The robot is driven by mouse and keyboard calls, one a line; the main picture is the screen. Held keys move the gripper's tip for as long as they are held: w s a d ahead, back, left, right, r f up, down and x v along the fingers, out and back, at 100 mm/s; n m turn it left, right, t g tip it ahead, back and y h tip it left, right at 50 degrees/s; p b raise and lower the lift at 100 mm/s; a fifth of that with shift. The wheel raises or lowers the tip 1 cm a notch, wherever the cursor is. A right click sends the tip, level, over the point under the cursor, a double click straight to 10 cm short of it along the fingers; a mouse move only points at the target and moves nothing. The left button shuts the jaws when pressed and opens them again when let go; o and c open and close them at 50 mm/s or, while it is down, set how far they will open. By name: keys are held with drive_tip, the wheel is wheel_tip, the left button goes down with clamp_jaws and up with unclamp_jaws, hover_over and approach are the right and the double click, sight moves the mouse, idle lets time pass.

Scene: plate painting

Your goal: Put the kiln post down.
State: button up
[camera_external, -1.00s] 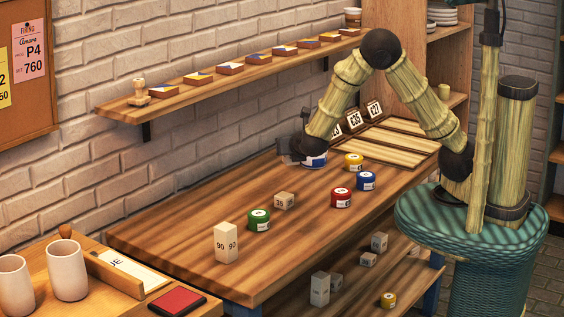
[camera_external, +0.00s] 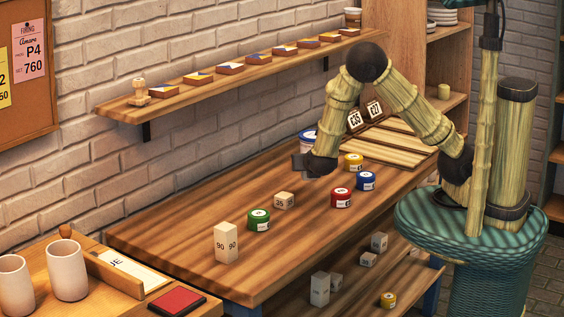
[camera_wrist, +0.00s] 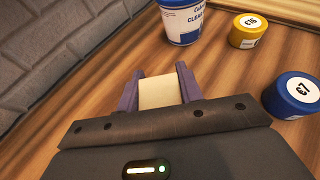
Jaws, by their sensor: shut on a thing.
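My gripper (camera_external: 301,166) is over the back part of the wooden table (camera_external: 180,233). In the wrist view its two purple fingers (camera_wrist: 158,84) are shut on a cream kiln post (camera_wrist: 159,94), one finger on each side. The external view does not clearly show the held post, and I cannot tell whether it touches the table. A tall post marked 90 (camera_external: 226,244) stands upright near the table's front left. A small post marked 35 (camera_external: 284,201) sits farther back, to its right.
A white-and-blue tub (camera_wrist: 182,22) stands close beyond my gripper. A yellow jar (camera_external: 353,162), a blue jar (camera_external: 366,181) and a red jar (camera_external: 341,198) stand to its right. A green jar (camera_external: 259,219) is at the front left. Bare table lies between my gripper and the 35 post.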

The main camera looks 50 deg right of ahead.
drive_tip(key=shift+f, duration=0.2)
drive_tip(key=shift+f+b, duration=0.3)
drive_tip(key=shift+f, duration=1.55)
drive_tip(key=shift+f, duration=0.15)
drive_tip(key=o, duration=1.1)
